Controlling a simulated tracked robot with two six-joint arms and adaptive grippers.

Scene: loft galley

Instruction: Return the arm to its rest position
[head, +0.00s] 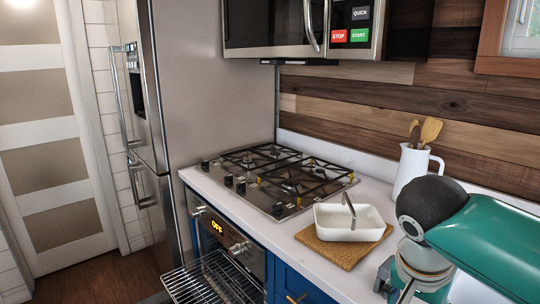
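Neither of my grippers shows in the head view, and I can make out no arm of mine. Where the arms are and whether the grippers hold anything is hidden from this view.
A teal, dark-ended thing (490,240), apparently a stand mixer, fills the lower right. A white dish (336,232) with a metal utensil sits on a cork board (314,246) beside the gas hob (252,190). A white jug (412,166) holds wooden utensils. An oven rack (213,281) extends below.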

